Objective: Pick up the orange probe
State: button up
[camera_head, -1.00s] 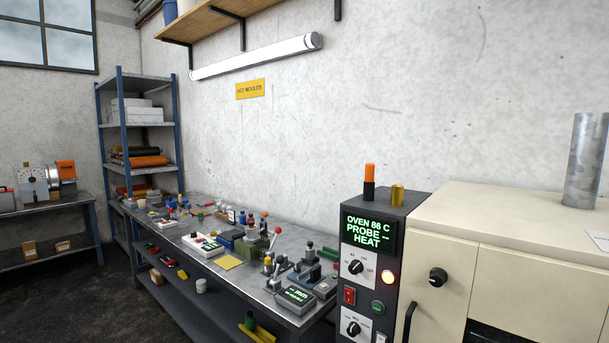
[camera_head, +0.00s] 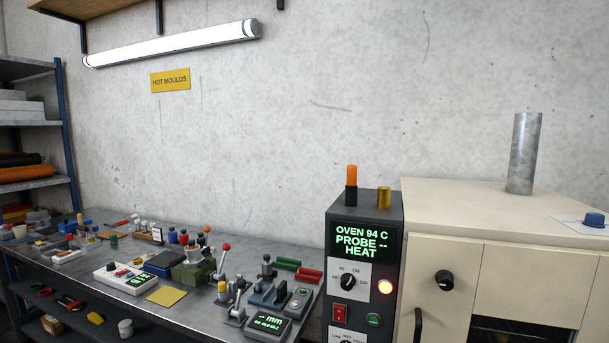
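The orange probe (camera_head: 352,177) stands upright on top of the dark oven control box (camera_head: 365,213), its orange upper part above a black lower part. A short brass cylinder (camera_head: 384,198) stands just to its right, apart from it. The box's screen reads "OVEN 94 C PROBE -- HEAT" and a lamp below it glows orange. My gripper is not in view.
The cream oven (camera_head: 475,215) stands right of the box, with a metal pipe (camera_head: 524,153) and a blue object (camera_head: 594,219) on top. A crowded steel workbench (camera_head: 190,313) runs left, with a shelf rack (camera_head: 40,130) beyond. A wooden shelf and lit tube (camera_head: 172,44) are above.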

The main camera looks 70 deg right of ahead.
aim_at(351, 169)
jog(key=z, duration=0.05)
jog(key=i, duration=1)
jog(key=z, duration=2.35)
